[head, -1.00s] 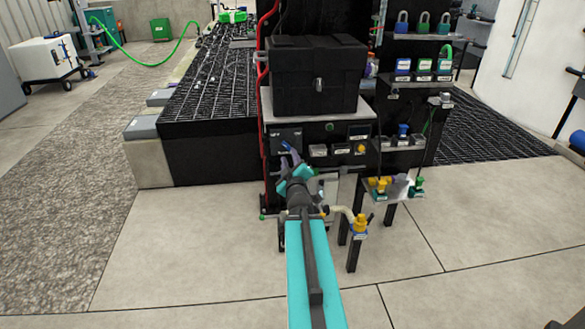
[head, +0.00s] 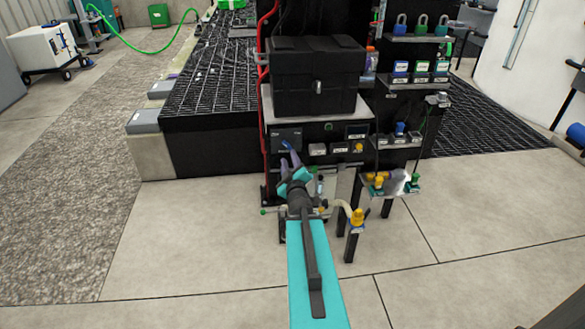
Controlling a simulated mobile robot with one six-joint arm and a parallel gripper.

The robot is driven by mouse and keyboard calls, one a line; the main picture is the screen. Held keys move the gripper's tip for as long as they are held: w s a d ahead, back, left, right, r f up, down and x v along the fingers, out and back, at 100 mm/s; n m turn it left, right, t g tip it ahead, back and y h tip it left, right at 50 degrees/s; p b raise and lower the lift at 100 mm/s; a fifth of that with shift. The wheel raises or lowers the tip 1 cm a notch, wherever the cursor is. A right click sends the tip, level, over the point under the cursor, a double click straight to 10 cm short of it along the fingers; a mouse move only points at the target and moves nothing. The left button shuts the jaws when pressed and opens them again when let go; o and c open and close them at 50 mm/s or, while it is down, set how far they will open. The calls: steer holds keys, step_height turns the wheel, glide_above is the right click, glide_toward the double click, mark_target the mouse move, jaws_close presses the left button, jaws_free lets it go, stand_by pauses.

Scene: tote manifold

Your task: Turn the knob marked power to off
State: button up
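A dark control panel (head: 275,134) sits on the front of the black rack, below the black case. A small blue knob-like handle (head: 288,145) shows on its left part, tilted down to the right. Its marking is too small to read, so I cannot confirm that it is the power knob. My gripper (head: 290,158), with greyish-purple fingers on a teal and black wrist, is just below the blue handle. The fingers look slightly spread, but I cannot tell whether they touch the handle or how far apart they are. My arm hides the area below.
A black case (head: 316,78) stands on the shelf above the panel. A red pipe (head: 263,100) runs down the rack's left side. A yellow-topped valve (head: 358,217) on a post stands right of my arm. Floor at left is clear.

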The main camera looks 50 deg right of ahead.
steer(key=shift+s+a+r+p, duration=0.15)
steer(key=shift+s+a+p, duration=0.35)
steer(key=shift+p, duration=1.6)
steer(key=p+v, duration=0.5)
steer(key=p, duration=0.2)
steer(key=shift+s, duration=0.2)
